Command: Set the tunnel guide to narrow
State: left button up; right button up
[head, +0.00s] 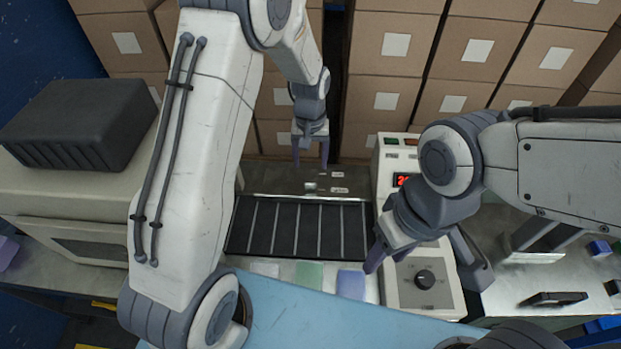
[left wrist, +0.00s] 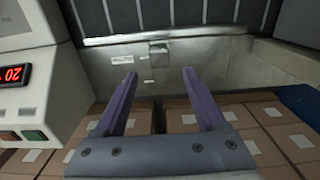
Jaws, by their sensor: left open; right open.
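The tunnel guide appears to be the small metal tab (head: 311,187) on the steel plate behind the dark slatted conveyor, with two small white labels to its right. The tab also shows in the left wrist view (left wrist: 158,50), upper middle, with the labels to its left. My left gripper (head: 310,163) is open and empty over the plate, just beyond the tab. In the left wrist view its two purple fingers (left wrist: 158,73) point toward the tab, apart from it. My right gripper (head: 424,270) is open over the control panel, its fingers either side of the black knob (head: 425,279).
The control box (head: 391,172) with a red display stands right of the conveyor (head: 297,228). Cardboard boxes (head: 390,55) are stacked behind. A black case (head: 80,120) sits on a machine at left. Coloured pads, one green (head: 309,274), lie in front of the conveyor.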

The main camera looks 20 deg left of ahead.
aim_at(310, 179)
pick_arm(q)
notch_tip(310, 179, down, 9)
jog(key=shift+f+p, duration=0.1)
jog(key=shift+p, duration=0.55)
grip_shut()
dwell(1.0)
